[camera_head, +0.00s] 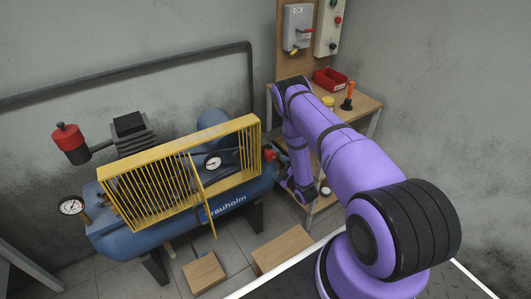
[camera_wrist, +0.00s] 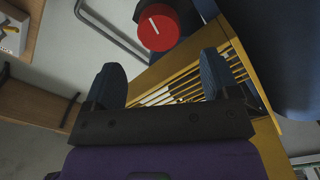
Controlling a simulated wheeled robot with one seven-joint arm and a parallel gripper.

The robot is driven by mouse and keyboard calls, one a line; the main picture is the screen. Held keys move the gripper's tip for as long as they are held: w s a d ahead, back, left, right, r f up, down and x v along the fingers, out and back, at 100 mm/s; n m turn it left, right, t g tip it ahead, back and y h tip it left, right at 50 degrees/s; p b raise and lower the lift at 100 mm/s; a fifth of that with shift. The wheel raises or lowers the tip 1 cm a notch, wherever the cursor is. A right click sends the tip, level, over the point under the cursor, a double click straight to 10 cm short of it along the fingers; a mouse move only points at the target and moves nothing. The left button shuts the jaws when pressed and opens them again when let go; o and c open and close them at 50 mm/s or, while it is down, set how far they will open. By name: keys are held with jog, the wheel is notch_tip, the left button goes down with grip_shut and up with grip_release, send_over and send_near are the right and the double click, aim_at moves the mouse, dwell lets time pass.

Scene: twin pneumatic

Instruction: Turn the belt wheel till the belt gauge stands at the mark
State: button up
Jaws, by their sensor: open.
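A red round knob with a white line on its face (camera_wrist: 158,28), which may be the belt wheel, shows at the top of the wrist view. It also shows in the head view (camera_head: 269,154) at the right end of the yellow guard. My gripper (camera_wrist: 162,72) is open and empty, with its two blue-grey fingers apart and the knob beyond them, not between them. A round white gauge (camera_head: 212,162), perhaps the belt gauge, sits at the yellow guard; its needle and mark are too small to read. In the head view my arm hides most of the gripper.
The yellow slatted guard (camera_head: 150,185) stands on the blue tank (camera_head: 235,195). Another gauge (camera_head: 71,205) is at the tank's left end. A wooden bench (camera_head: 365,104) with a red bin (camera_head: 330,79) stands behind my arm. Cardboard-coloured boxes (camera_head: 204,273) lie on the floor in front.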

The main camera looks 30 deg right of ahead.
aim_at(271, 157)
jog(key=w, duration=0.9)
jog(key=shift+w+a, duration=0.2)
jog(key=shift+w, duration=0.2)
jog(key=c, duration=0.9)
